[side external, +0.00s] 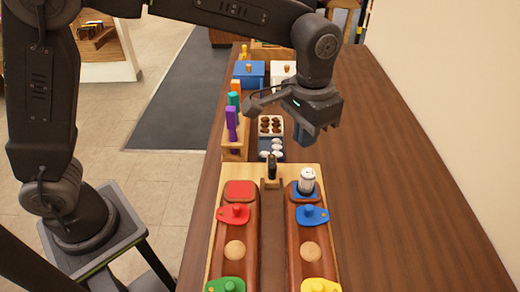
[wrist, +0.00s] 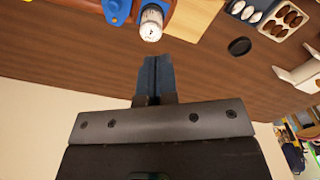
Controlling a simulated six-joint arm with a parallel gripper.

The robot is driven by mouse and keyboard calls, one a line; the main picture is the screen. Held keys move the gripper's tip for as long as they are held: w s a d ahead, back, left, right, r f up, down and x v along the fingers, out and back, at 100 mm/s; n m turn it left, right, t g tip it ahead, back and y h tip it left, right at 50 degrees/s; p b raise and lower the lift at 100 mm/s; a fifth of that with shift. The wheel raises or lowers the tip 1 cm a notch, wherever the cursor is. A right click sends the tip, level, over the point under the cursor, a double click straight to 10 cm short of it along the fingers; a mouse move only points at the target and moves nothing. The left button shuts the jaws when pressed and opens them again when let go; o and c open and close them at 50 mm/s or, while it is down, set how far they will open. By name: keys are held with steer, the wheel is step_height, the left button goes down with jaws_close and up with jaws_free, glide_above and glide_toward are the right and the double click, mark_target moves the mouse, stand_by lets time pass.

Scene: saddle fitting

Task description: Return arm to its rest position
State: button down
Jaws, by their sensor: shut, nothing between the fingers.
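My gripper (side external: 303,133) hangs from my arm above the right part of the table, behind the wooden saddle board (side external: 280,172). Its fingers are together and empty. In the wrist view my gripper (wrist: 153,62) points toward the table, its fingertips close in the picture to a white can (wrist: 151,24). In the side view the can (side external: 307,179) stands upright on a blue patch of the right brown saddle (side external: 310,247), apart from my gripper. Red, blue, green and yellow knobbed pieces lie on the two saddles.
A rack (side external: 235,146) with upright coloured pieces stands left of my gripper. A tray of brown round items (side external: 271,125) and blue (side external: 249,72) and white boxes are farther back. A black disc (wrist: 239,46) lies on the table. The table's right side is bare beside the wall.

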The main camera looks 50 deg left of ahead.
steer(key=s+a+r+n+t, duration=0.1)
steer(key=s+a+r, duration=0.25)
steer(key=a, duration=0.25)
steer(key=s+a+r+t, duration=0.1)
steer(key=s+a+r, duration=0.2)
steer(key=s+a, duration=0.15)
steer(key=s+a+f+n+t, duration=0.1)
steer(key=s+a+f+t, duration=0.1)
steer(key=s+a, duration=0.6)
steer(key=shift+s+a+f+n+t, duration=0.35)
steer(key=shift+s+t, duration=0.25)
steer(key=shift+s, duration=0.5)
steer(key=shift+d+r, duration=0.1)
